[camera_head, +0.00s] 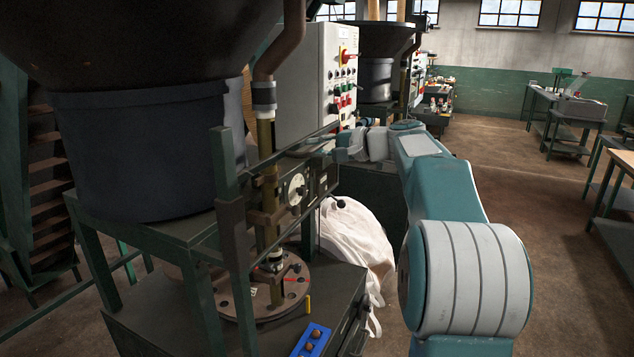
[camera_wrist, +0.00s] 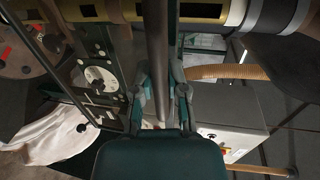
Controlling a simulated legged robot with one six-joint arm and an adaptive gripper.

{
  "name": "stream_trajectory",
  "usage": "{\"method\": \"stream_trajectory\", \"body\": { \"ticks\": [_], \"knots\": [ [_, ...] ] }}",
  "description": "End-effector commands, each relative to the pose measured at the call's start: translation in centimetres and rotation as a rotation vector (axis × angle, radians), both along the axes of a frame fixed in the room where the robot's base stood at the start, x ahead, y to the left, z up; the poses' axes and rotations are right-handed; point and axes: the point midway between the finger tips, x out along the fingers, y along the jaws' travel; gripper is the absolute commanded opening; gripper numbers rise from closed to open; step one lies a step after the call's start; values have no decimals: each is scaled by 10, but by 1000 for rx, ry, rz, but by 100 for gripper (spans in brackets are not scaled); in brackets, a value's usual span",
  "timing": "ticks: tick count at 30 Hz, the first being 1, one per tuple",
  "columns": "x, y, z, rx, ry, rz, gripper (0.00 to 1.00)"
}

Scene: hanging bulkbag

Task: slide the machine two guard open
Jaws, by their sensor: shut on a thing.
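My gripper (camera_wrist: 162,88) is shut on a grey metal bar (camera_wrist: 157,35) that runs between its fingers in the wrist view. In the head view my arm reaches to the near machine, and the wrist (camera_head: 352,147) is beside its dial plate (camera_head: 295,189), below the control box (camera_head: 305,85). The fingertips are small and partly hidden there. The bar seems to be part of the guard, but I cannot tell its full outline. A dark green upright frame (camera_head: 230,190) stands in front of the brass column (camera_head: 265,180).
A dark hopper (camera_head: 140,150) fills the left of the head view. A white bulk bag (camera_head: 355,240) hangs beside the machine base. A second machine (camera_head: 375,70) stands behind. The floor (camera_head: 540,210) at right is clear.

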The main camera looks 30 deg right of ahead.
Motion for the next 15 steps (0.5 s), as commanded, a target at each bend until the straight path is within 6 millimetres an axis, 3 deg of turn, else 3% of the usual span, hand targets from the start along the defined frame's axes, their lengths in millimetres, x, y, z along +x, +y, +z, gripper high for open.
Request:
{"method": "stream_trajectory", "body": {
  "ticks": [6,15],
  "knots": [
    [0,0,32,-1,-2,1,0],
    [1,0,44,1,0,0,0]
  ]
}}
